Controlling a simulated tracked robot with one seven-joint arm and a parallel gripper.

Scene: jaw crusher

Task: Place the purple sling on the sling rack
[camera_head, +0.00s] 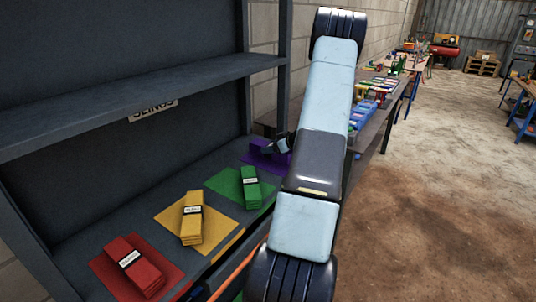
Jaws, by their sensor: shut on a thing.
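The sling rack (110,212) is a dark grey shelf unit on the left with a "SLINGS" label above its lower shelf. At the right end of that shelf is a purple patch (267,163). The purple sling (258,144) shows only in part there, low over or on the patch; I cannot tell whether it touches. My gripper (276,147) is at the sling and shut on it. My arm hides the right side of the sling and patch, and the fingertips are hard to make out.
Folded red (134,266), yellow (192,218) and green (251,187) slings lie on matching patches along the lower shelf. An upper shelf (130,105) overhangs them. A rack post (284,70) stands behind the purple patch. A workbench (372,135) with coloured items is beyond my arm.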

